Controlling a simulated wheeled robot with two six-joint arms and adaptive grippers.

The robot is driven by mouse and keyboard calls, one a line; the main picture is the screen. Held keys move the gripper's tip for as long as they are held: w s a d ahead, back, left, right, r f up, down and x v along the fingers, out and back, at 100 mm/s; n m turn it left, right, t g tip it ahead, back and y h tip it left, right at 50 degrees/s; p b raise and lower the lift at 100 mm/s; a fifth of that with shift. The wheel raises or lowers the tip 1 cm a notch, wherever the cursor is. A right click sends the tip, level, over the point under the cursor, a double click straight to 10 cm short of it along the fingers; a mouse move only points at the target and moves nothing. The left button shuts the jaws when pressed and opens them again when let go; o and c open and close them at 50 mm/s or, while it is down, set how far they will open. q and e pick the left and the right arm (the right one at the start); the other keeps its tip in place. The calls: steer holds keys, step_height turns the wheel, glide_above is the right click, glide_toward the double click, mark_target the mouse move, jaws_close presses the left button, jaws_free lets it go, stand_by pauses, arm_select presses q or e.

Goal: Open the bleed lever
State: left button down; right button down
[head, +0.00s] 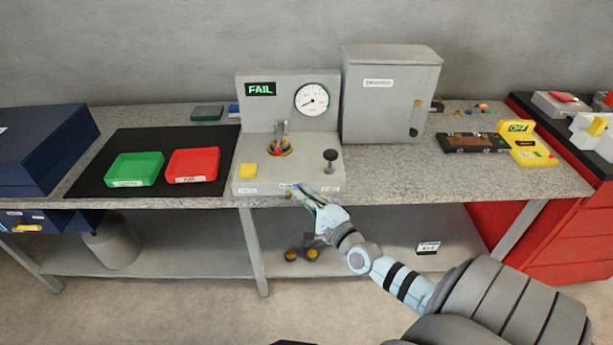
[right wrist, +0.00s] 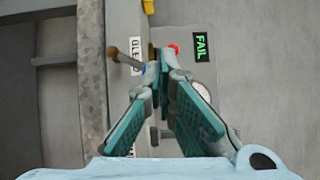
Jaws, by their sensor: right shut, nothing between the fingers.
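The grey test rig (head: 287,82) stands on the bench with a green FAIL display and a dial. The bleed lever (right wrist: 127,61) shows in the right wrist view as a thin metal rod with a brownish knob, beside a partly covered label (right wrist: 136,50). In the head view it is small and hard to make out. My right gripper (head: 298,190) is at the rig's front edge. In the right wrist view the gripper (right wrist: 160,65) is shut and empty, its fingertips close beside the rod; contact cannot be told. My left gripper is not in view.
A green tray (head: 135,169) and a red tray (head: 192,165) lie left. A grey cabinet (head: 390,95) stands right. The bench front right of the rig is clear.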

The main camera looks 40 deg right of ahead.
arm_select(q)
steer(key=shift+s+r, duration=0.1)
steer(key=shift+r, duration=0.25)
arm_select(e)
steer(key=shift+w, duration=0.1)
steer(key=shift+a, duration=0.1)
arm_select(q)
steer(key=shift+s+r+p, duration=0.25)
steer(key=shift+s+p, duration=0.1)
arm_select(e)
steer(key=s+a+f, duration=0.1)
steer(key=s, duration=1.3)
steer(key=shift+a, duration=0.15)
steer(key=shift+f+n, duration=0.15)
steer(key=shift+n, duration=0.15)
